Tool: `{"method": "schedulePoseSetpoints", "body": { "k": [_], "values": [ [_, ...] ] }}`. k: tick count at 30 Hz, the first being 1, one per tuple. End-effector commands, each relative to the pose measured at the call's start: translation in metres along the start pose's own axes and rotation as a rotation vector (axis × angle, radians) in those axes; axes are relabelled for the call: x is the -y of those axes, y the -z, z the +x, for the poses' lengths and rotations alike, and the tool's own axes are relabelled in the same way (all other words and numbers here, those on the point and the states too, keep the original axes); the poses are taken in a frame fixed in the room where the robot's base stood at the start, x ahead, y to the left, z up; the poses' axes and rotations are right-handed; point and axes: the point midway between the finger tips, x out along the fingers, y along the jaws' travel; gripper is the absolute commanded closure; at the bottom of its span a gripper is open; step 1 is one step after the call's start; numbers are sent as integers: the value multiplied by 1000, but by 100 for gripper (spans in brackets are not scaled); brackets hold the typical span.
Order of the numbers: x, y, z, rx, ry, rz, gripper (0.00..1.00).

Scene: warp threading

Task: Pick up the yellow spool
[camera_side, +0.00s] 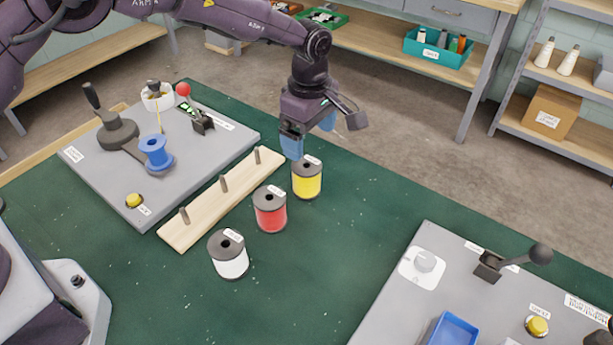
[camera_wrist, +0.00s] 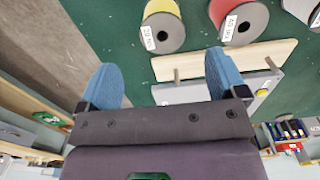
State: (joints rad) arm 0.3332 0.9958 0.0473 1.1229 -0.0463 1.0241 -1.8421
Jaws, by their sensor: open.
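The yellow spool (camera_side: 307,182) stands upright on the green table, with dark ends and a white label on top. It also shows in the wrist view (camera_wrist: 164,22) at the top, beyond the fingertips. My gripper (camera_side: 309,135) is above and just behind the spool in the side view. Its two blue fingers are apart with nothing between them; in the wrist view the gripper (camera_wrist: 160,75) points toward the table, with the spool apart from both fingers. In the side view the near finger hangs close above the spool's top.
A red spool (camera_side: 270,211) and a white spool (camera_side: 229,256) stand in line with the yellow one. A wooden peg rack (camera_side: 222,196) lies beside them. A grey panel (camera_side: 100,172) with levers and a blue spool (camera_side: 154,152) is left. Another control panel (camera_side: 400,300) is right.

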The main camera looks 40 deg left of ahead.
Motion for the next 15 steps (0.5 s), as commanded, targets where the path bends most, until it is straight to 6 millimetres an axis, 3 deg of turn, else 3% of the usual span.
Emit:
{"method": "schedulePoseSetpoints", "body": {
  "k": [6, 15],
  "values": [
    [0, 0, 40, 0, 3, 1, 9],
    [2, 3, 65, 0, 3, 2, 9]
  ]
}}
